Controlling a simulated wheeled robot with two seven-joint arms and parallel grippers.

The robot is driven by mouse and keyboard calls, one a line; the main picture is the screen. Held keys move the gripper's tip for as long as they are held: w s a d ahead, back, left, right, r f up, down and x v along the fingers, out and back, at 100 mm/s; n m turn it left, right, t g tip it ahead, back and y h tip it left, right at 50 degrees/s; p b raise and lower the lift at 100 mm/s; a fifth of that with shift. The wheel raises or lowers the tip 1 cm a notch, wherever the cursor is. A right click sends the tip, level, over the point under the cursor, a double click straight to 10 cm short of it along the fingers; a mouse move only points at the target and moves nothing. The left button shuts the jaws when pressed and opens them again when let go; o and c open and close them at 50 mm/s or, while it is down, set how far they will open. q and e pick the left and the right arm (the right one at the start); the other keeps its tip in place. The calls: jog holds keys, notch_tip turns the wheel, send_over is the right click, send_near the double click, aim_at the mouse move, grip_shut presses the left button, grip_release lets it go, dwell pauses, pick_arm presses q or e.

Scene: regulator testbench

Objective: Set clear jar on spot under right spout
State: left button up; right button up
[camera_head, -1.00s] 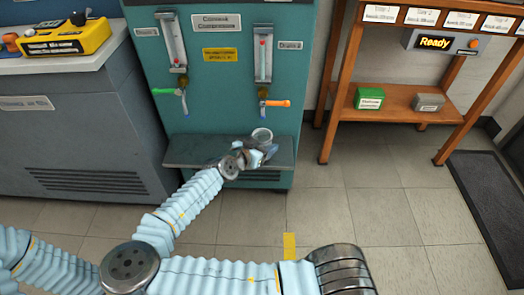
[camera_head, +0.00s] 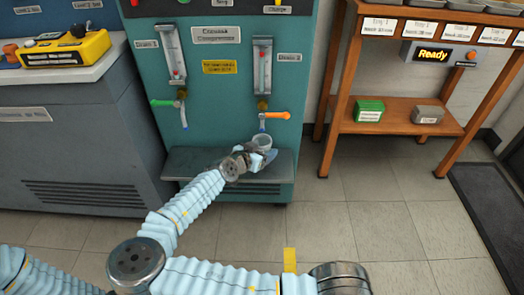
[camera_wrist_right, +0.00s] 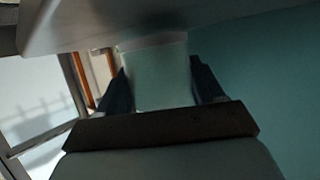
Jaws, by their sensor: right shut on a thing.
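The clear jar (camera_head: 262,142) is upright, its round open rim just below the right spout (camera_head: 263,122), which has an orange handle. My right gripper (camera_head: 262,154) is shut on the jar over the grey ledge (camera_head: 188,164) of the teal bench. In the right wrist view the pale, see-through jar (camera_wrist_right: 162,80) sits between my two dark fingers (camera_wrist_right: 162,88). The jar's base is hidden by my gripper in the head view, so I cannot tell whether it touches the ledge. The spot under it does not show. My left gripper is not in view.
The left spout (camera_head: 183,116) with a green handle is beside the right one. A grey cabinet (camera_head: 75,150) with a yellow device (camera_head: 65,48) stands at left. A wooden rack (camera_head: 395,116) stands at right. Open tiled floor lies in front.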

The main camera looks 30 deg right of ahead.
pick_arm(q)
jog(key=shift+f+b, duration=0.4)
pick_arm(e)
jog(key=shift+f, duration=0.4)
jog(key=o, duration=1.2)
jog(key=shift+c, duration=0.2)
